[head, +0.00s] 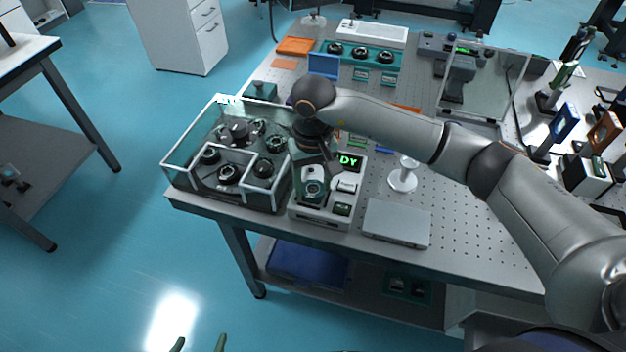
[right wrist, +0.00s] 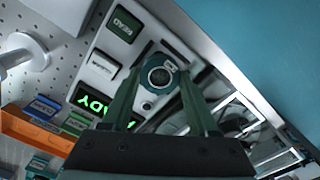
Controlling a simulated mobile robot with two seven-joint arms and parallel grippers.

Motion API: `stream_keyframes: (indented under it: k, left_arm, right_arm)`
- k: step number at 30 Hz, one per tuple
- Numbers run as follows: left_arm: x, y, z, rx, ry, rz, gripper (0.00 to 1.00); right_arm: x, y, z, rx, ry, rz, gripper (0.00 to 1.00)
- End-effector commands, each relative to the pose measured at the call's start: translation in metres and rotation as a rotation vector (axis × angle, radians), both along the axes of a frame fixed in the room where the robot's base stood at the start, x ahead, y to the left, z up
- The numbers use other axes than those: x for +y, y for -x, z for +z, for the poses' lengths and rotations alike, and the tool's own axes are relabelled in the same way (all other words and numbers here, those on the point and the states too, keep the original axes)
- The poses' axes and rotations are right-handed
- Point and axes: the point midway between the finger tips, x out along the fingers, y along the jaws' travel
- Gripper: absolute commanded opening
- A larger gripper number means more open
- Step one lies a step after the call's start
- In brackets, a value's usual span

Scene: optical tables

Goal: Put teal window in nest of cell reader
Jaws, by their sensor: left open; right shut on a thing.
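The cell reader (head: 322,219) is a pale box at the front edge of the table, with a lit green display ending in "DY" (head: 350,161) and buttons. My right gripper (head: 314,177) reaches down over its left part. It is shut on the teal window (right wrist: 158,76), a teal ring with a dark round centre, seen between the green fingers (right wrist: 159,85) in the right wrist view. The window is over the dark recessed part of the reader; I cannot tell whether it touches. The nest is mostly hidden behind it. My left gripper (head: 199,344) is open and empty at the bottom edge, away from the table.
A clear-walled enclosure (head: 181,157) with several dark round parts stands close left of the reader. A white round stand (head: 403,181) and a flat grey box (head: 397,222) are to its right. A clear-panelled instrument (head: 483,84) stands further back. Perforated table top is free at right.

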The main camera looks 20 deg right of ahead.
Motion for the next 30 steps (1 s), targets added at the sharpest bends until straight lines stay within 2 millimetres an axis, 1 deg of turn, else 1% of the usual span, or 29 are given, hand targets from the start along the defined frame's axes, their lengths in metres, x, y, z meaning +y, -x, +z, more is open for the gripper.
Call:
stream_keyframes:
  k: [7, 8, 15, 22, 25, 26, 28, 30]
  left_arm:
    - [0.0, 0.0, -0.006, -0.001, 0.0, 0.0, 1.0]
    - [0.0, 0.0, -0.005, -0.001, 0.0, 0.0, 1.0]
    - [0.0, -0.001, -0.004, -0.001, 0.0, 0.0, 1.0]
    - [0.0, -0.001, -0.003, -0.001, 0.0, 0.0, 1.0]
    - [0.0, -0.001, 0.0, -0.001, 0.0, 0.0, 1.0]
    - [0.0, -0.001, 0.003, -0.001, 0.0, 0.0, 1.0]
    - [0.0, -0.001, -0.001, -0.004, 0.001, 0.0, 1.0]
    - [0.0, -0.001, -0.004, -0.003, 0.001, 0.0, 1.0]
  right_arm:
    - [0.0, 0.0, -0.005, -0.001, 0.001, 0.0, 0.05]
    - [0.0, 0.0, -0.003, 0.0, 0.001, 0.0, 0.62]
    - [0.0, 0.0, -0.003, 0.0, 0.0, 0.0, 0.89]
    - [0.0, 0.0, -0.003, 0.001, 0.0, 0.0, 0.9]
    - [0.0, 0.0, 0.001, 0.001, 0.0, 0.0, 0.9]
    - [0.0, 0.0, 0.003, 0.001, 0.0, 0.0, 0.9]
    - [0.0, -0.001, 0.009, -0.004, 0.0, 0.0, 0.9]
    - [0.0, -0.001, 0.022, -0.005, 0.0, 0.001, 0.9]
